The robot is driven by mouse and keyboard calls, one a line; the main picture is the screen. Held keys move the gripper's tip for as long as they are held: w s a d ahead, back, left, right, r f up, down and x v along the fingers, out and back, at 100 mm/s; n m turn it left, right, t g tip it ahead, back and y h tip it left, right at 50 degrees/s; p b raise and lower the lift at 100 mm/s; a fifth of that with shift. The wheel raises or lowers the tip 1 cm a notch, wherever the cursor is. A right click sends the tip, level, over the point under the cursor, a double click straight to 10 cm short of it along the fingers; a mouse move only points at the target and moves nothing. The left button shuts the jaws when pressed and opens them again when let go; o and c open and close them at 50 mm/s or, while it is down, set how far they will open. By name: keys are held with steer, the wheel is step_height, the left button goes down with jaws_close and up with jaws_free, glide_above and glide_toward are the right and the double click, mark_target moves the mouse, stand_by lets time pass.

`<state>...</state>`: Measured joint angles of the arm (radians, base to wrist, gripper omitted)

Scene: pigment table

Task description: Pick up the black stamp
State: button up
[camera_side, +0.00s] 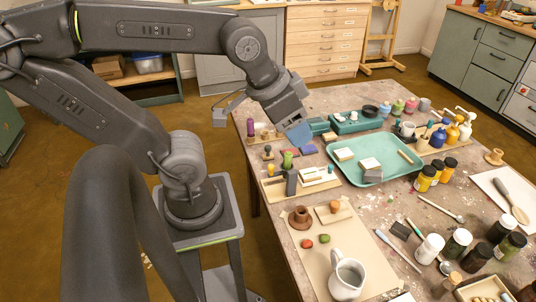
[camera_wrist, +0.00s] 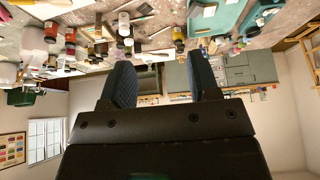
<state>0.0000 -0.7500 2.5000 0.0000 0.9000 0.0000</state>
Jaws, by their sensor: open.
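A small dark-handled stamp (camera_side: 268,151), which looks like the black stamp, stands upright on the left part of the table in the side view. My gripper (camera_side: 301,134) is above the table, up and to the right of this stamp in the picture, and apart from it. In the wrist view my gripper (camera_wrist: 160,62) has its two fingers spread with nothing between them. I cannot pick out the black stamp in the wrist view.
Stamps with yellow (camera_side: 271,171), green (camera_side: 288,159) and purple (camera_side: 250,128) handles stand nearby. A teal tray (camera_side: 338,172) holds pale and grey blocks. A white pitcher (camera_side: 346,279), yellow-labelled jars (camera_side: 424,179) and several bottles crowd the table's front and right.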

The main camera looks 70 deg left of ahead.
steer(key=w+a+f+n, duration=0.4)
steer(key=w+a+f, duration=0.15)
steer(key=w, duration=0.25)
steer(key=n+g+y, duration=0.4)
steer(key=n, duration=0.6)
glide_toward(268, 147)
steer(key=x, duration=0.5)
steer(key=shift+s+f, duration=0.1)
steer(key=shift+s, duration=0.05)
steer(key=shift+x, duration=3.1)
steer(key=shift+m, duration=0.3)
steer(key=c, duration=1)
